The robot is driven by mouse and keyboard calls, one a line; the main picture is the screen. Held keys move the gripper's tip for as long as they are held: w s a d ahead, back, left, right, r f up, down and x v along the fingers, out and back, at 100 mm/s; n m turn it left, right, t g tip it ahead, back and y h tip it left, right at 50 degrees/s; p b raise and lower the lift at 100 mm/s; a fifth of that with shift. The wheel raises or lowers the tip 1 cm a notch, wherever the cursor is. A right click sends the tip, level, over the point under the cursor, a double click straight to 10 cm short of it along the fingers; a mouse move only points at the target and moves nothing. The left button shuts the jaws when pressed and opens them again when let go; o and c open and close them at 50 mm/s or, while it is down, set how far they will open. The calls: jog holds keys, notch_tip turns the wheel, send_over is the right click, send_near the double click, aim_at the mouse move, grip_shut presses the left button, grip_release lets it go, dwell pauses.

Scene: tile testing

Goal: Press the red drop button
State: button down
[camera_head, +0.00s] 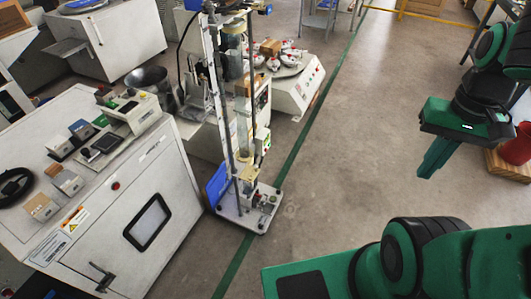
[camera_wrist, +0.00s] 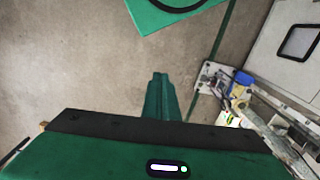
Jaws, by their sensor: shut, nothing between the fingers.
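A tall drop-test stand (camera_head: 214,110) with upright columns and a pale base plate (camera_head: 232,213) stands left of centre in the head view. A small pale control box (camera_head: 261,150) with tiny coloured spots is on its right side. The red drop button is too small to make out surely. The stand also shows at the right of the wrist view (camera_wrist: 272,130), with its base plate (camera_wrist: 207,82). My green gripper (camera_head: 434,160) is at the right of the head view, well apart from the stand. Its fingers (camera_wrist: 159,88) are together and empty.
A white cabinet (camera_head: 180,208) with a dark window stands left of the stand. A white machine with a round plate (camera_head: 297,92) is behind it. Grey floor (camera_head: 345,150) lies open between the stand and my gripper. A red item (camera_head: 515,150) is at the far right.

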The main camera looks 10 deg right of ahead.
jog(key=w+d+f+n+t+h, duration=0.1)
jog(key=w+d+f+n+t, duration=0.15)
jog(key=w, duration=0.85)
jog(key=w+d+f+n+t+h, duration=0.15)
jog(key=w+f, duration=0.25)
jog(key=w, duration=0.7)
jog(key=w+a+f+n+t, duration=0.1)
jog(key=w+f, duration=0.5)
jog(key=w, duration=0.3)
jog(key=w+a+f+n+t, duration=0.1)
jog(key=w+f+t, duration=0.1)
jog(key=w+f, duration=0.55)
jog(key=w+a+f+n+t+y, duration=0.1)
jog(key=w+a+f+n+t, duration=0.1)
jog(key=w+a+f, duration=0.3)
jog(key=w+a+f+n+t, duration=0.2)
jog(key=w+f, duration=0.4)
jog(key=f, duration=0.2)
jog(key=s+a+f+n+t+y, duration=0.1)
jog(key=s+a+f+n+y, duration=0.1)
jog(key=a+f, duration=0.2)
jog(key=s+a+f+n+t+y, duration=0.2)
jog(key=a+f, duration=0.2)
jog(key=f, duration=0.6)
jog(key=shift+a+f+t, duration=0.25)
jog(key=shift+a+t, duration=0.05)
jog(key=shift+a, duration=0.05)
jog(key=shift+a, duration=0.1)
jog(key=w+a, duration=0.5)
jog(key=a, duration=0.2)
